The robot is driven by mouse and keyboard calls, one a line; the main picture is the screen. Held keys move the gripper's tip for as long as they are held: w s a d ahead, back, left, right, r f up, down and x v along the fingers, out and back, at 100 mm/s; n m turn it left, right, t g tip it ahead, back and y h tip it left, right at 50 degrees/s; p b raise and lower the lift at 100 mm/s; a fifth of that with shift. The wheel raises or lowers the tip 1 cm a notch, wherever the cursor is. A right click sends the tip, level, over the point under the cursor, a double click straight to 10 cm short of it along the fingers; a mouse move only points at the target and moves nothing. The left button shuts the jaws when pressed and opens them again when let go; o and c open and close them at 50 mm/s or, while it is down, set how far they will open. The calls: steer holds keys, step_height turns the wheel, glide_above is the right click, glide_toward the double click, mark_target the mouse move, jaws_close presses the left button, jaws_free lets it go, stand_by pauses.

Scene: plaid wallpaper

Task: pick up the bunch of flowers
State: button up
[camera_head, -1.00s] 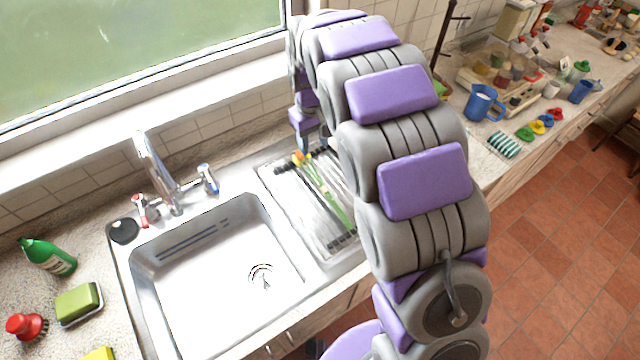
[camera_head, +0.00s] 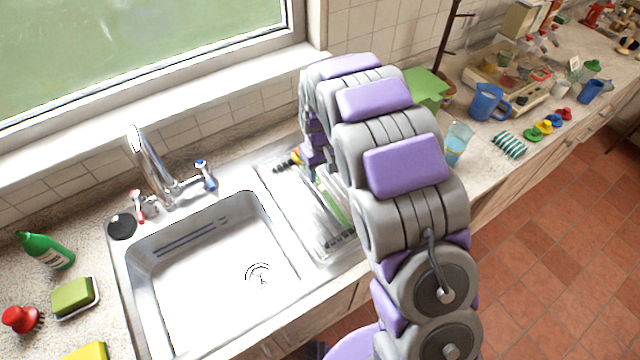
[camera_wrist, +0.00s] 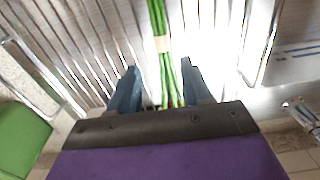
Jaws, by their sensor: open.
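The bunch of flowers (camera_wrist: 167,62) lies on the ribbed draining board (camera_head: 277,189) beside the sink. In the wrist view its green stems, with a pale band around them, run between the two blue fingers of my gripper (camera_wrist: 160,90). The fingers are open, one on each side of the stems, with a gap to each. The flower heads are mostly hidden behind my gripper's body. In the head view part of the green stems (camera_head: 337,209) shows beside my arm, which covers the rest.
The empty sink (camera_head: 215,262) and its tap (camera_head: 150,170) lie to the left of the draining board. A glass (camera_head: 457,140), a blue jug (camera_head: 487,102) and a green box (camera_head: 427,88) stand to the right of my arm.

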mark_target(318, 180)
steer(key=f, duration=0.2)
steer(key=shift+w+d+f+b, duration=0.1)
steer(key=shift+d+f+b, duration=0.2)
steer(key=shift+f, duration=0.1)
steer(key=shift+a+f, duration=0.7)
steer(key=shift+f, duration=0.15)
steer(key=shift+a, duration=0.6)
steer(key=shift+d+r, duration=0.1)
steer(key=shift+d, duration=1.05)
steer(key=c, duration=0.7)
steer(key=shift+a, duration=0.1)
steer(key=shift+c, duration=0.8)
steer(key=shift+a, duration=0.65)
jaws_close()
